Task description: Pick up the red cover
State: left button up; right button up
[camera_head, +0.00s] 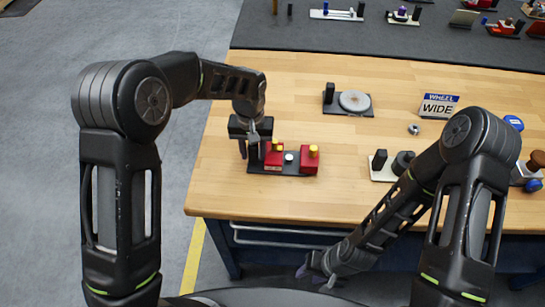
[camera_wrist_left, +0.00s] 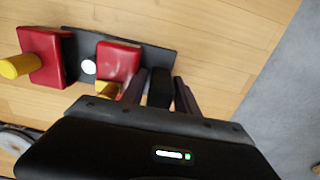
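Two red covers with yellow knobs sit on a black base plate (camera_head: 298,171): a left red cover (camera_head: 272,158) and a right red cover (camera_head: 307,165). A white round button (camera_head: 289,157) lies between them. My left gripper (camera_head: 254,150) is at the plate's left end, its fingers apart on either side of a black upright post (camera_wrist_left: 160,88). It holds neither cover. In the left wrist view the nearer cover (camera_wrist_left: 118,62) is just beside one finger, and the farther cover (camera_wrist_left: 45,55) is at the left. My right gripper (camera_head: 318,276) hangs empty in front of the table edge, its fingers apart.
The wooden table (camera_head: 290,100) also bears a black plate with a grey disc (camera_head: 354,101), a "WHEEL WIDE" sign (camera_head: 438,106) and a pale base with black parts (camera_head: 381,172) at the right. A dark shelf (camera_head: 400,35) with several fixtures lies behind. Wood left of the plate is clear.

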pick_arm(q)
grip_shut()
dwell(1.3)
